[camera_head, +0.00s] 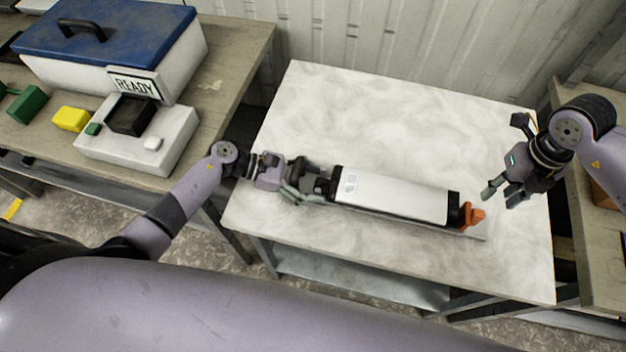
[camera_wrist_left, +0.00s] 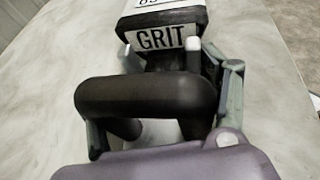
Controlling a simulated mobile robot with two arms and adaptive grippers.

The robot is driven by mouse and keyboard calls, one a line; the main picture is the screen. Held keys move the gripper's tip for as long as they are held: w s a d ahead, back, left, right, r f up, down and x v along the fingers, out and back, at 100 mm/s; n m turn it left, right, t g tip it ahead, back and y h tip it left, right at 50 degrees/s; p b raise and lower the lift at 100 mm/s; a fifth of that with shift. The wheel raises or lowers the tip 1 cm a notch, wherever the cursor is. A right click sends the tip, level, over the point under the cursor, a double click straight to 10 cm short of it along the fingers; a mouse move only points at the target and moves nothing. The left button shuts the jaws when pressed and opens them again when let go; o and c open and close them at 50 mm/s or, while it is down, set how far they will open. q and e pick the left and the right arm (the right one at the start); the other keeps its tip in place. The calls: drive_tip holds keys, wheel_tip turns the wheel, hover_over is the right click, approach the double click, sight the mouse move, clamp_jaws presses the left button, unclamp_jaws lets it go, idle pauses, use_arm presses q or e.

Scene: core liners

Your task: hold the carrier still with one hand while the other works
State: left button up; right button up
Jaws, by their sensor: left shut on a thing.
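The carrier (camera_head: 392,194) is a long white body with black ends, lying on the pale table with a thin grey strip along its lower side. An orange piece (camera_head: 471,215) sits at its right end. My left gripper (camera_head: 312,184) is shut on the black handle at the carrier's left end. In the left wrist view the black handle (camera_wrist_left: 148,96) lies between the fingers, in front of a label reading GRIT (camera_wrist_left: 166,39). My right gripper (camera_head: 502,196) is open and empty, just right of the orange piece and apart from it.
The pale table (camera_head: 380,110) is clear behind the carrier. On the left bench stand a blue-lidded box (camera_head: 105,35), a READY sign (camera_head: 134,85), a white device (camera_head: 150,143), and yellow (camera_head: 71,118) and green (camera_head: 27,104) blocks. A corrugated wall (camera_head: 420,40) is behind.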

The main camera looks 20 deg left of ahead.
sight(471, 217)
drive_tip(key=shift+c, duration=0.3)
drive_tip(key=shift+d, duration=0.1)
drive_tip(key=c, duration=0.6)
drive_tip(key=shift+s+d+f+n, duration=0.1)
drive_tip(key=shift+d+f+n, duration=0.2)
drive_tip(key=shift+d+n, duration=0.4)
clamp_jaws()
drive_tip(key=d+n+y, duration=0.4)
drive_tip(key=d+n, duration=0.7)
drive_tip(key=n, duration=0.4)
drive_tip(key=x, duration=0.9)
drive_tip(key=shift+s+a+f, duration=0.15)
drive_tip(key=shift+a+f, duration=0.05)
drive_tip(key=shift+f, duration=0.15)
drive_tip(key=a, duration=0.3)
drive_tip(key=shift+a+f, duration=0.1)
drive_tip(key=shift+f, duration=0.05)
drive_tip(key=shift+a, duration=0.4)
